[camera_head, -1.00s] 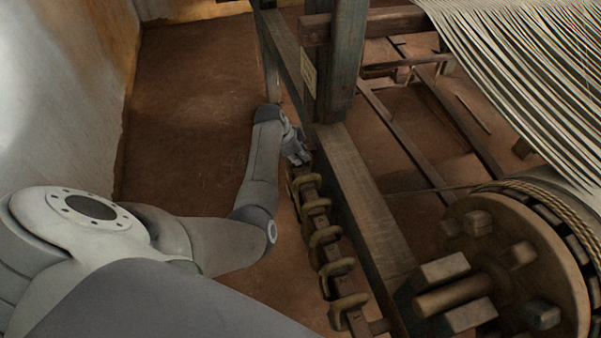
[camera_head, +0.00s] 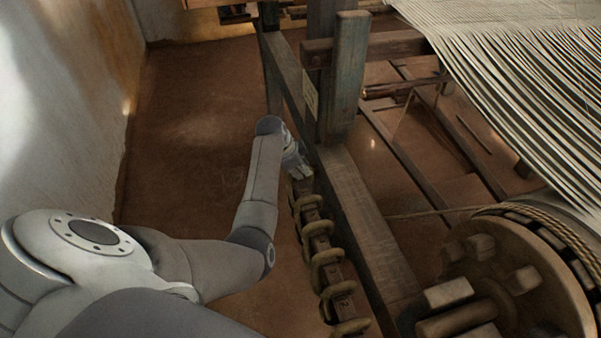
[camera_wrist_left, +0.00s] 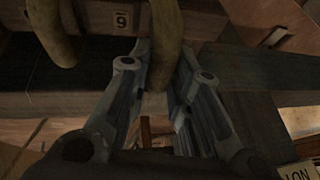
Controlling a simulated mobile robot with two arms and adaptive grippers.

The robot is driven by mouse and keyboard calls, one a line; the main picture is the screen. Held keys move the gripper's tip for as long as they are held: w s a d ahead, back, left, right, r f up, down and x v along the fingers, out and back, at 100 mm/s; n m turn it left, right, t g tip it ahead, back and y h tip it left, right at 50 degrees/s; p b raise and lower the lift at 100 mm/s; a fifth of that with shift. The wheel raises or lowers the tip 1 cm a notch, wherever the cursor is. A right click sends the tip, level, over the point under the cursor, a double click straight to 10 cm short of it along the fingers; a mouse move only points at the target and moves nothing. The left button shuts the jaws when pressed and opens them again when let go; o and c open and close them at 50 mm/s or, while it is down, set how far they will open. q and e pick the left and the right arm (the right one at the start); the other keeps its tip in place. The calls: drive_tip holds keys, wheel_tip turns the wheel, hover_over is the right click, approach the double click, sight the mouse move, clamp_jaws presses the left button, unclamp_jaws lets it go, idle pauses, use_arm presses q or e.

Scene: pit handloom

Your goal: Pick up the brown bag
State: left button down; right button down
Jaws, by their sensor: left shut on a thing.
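My left gripper (camera_head: 301,171) is at the far end of a wooden rail hung with olive-brown loops (camera_head: 326,257). In the left wrist view its two fingers (camera_wrist_left: 166,72) stand on either side of a curved olive-brown loop (camera_wrist_left: 166,35) and are shut on it. A second loop (camera_wrist_left: 50,30) hangs to the left of it. No thing that is clearly a brown bag can be made out. Whether the held loop is part of a bag, I cannot tell. My right gripper is not in view.
The rail (camera_wrist_left: 110,17) bears a label "9". The loom's wooden beam (camera_head: 362,205) and post (camera_head: 346,75) stand close to the gripper's right. A large wooden wheel (camera_head: 505,270) is at the lower right. Bare floor (camera_head: 190,130) lies between the wall (camera_head: 60,100) and the loom.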

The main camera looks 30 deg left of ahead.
use_arm(q)
drive_tip(key=s+a, duration=0.2)
drive_tip(key=s, duration=0.6)
drive_tip(key=s+a, duration=0.3)
drive_tip(key=s, duration=0.6)
drive_tip(key=shift+r, duration=0.35)
drive_tip(key=shift+d, duration=0.1)
